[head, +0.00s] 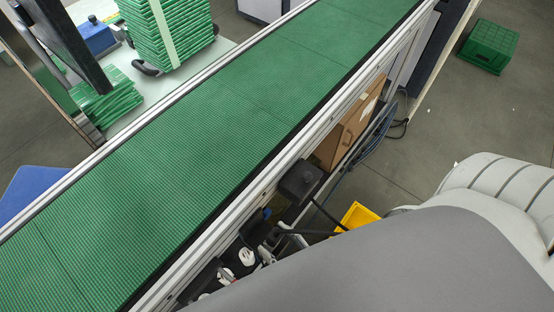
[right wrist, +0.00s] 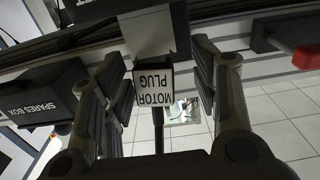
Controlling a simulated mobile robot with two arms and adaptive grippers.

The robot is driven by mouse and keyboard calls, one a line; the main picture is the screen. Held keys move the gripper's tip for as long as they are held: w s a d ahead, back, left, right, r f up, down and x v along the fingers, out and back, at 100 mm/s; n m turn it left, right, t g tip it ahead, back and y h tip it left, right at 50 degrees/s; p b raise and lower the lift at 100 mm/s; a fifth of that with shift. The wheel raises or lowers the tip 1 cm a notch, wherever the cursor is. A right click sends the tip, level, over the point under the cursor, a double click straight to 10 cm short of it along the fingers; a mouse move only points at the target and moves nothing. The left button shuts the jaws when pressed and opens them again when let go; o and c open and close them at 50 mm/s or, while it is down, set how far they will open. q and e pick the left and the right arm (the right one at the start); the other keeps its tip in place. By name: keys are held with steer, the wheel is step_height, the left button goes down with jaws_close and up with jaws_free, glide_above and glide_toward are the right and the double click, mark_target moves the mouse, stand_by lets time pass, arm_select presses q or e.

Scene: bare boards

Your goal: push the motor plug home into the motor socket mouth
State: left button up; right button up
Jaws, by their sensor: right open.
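In the right wrist view the motor plug (right wrist: 153,88) is a dark block with a white label reading MOTOR PLUG, upside down in the picture. A dark cable runs down from it. Its upper end meets a grey housing (right wrist: 148,38); I cannot make out the socket mouth or how deep the plug sits. My right gripper (right wrist: 157,60) is open, one finger on each side of the plug, with visible gaps. In the head view my right arm covers much of the lower right, and its gripper is hard to pick out beside the conveyor. My left gripper is not in view.
The green conveyor (head: 190,140) with its metal side rail crosses the head view. A black box (head: 300,180) with a cable hangs at the rail, near a brown carton (head: 350,125) and a yellow bin (head: 357,215). A spares box (right wrist: 45,95) and red part (right wrist: 306,58) flank my right gripper.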

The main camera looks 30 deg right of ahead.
steer(key=v, duration=1.2)
